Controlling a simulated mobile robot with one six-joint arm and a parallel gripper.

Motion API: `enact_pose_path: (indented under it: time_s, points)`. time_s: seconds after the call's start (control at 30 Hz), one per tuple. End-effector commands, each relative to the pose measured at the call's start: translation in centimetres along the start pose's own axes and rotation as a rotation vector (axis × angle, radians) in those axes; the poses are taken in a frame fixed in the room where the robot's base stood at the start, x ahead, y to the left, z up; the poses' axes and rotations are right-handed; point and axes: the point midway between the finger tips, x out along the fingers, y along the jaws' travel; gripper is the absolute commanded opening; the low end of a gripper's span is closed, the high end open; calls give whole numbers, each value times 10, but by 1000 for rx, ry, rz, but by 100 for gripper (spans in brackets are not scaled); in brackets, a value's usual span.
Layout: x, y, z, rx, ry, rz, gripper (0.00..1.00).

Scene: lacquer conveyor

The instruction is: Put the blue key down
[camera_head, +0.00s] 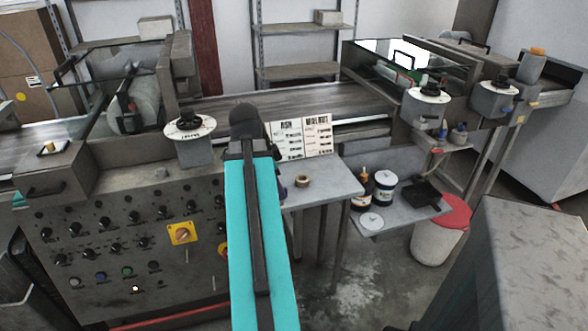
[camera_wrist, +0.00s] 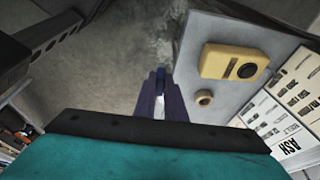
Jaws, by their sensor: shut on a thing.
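In the wrist view my gripper (camera_wrist: 161,76) has its two purple fingers close together. A small dark blue thing, the blue key (camera_wrist: 160,84), shows between their tips; its full shape is hidden. Behind the fingertips the wrist view shows grey floor, just left of the edge of a grey side table (camera_wrist: 192,62). In the head view my teal arm hides most of the gripper; only a sliver of purple (camera_head: 282,189) shows by the table's left end (camera_head: 335,184).
A lower shelf (camera_head: 405,214) holds jars. A red-lidded bin (camera_head: 437,236) stands right. A control panel (camera_head: 130,235) is left.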

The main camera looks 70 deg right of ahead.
Motion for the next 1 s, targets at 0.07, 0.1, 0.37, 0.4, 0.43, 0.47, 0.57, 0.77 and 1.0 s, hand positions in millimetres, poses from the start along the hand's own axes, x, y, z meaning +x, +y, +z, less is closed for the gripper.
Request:
enact_pose_path:
  time_s: [0.07, 0.1, 0.37, 0.4, 0.43, 0.47, 0.57, 0.77, 1.0]
  points:
    - [-3, -1, -2, 0, 0, 1, 0]
    - [-3, -1, -2, 0, 0, 1, 0]
    - [-2, -4, -4, -1, 0, 1, 0]
    - [-2, -4, -4, -1, 0, 1, 0]
    - [-2, -5, -4, -1, 0, 2, 0]
    - [-2, -5, -4, -1, 0, 1, 0]
    - [-2, -6, -5, -1, -1, 1, 0]
    - [-1, -6, -6, 0, -1, 1, 0]
    - [0, -7, -7, 0, -3, 1, 0]
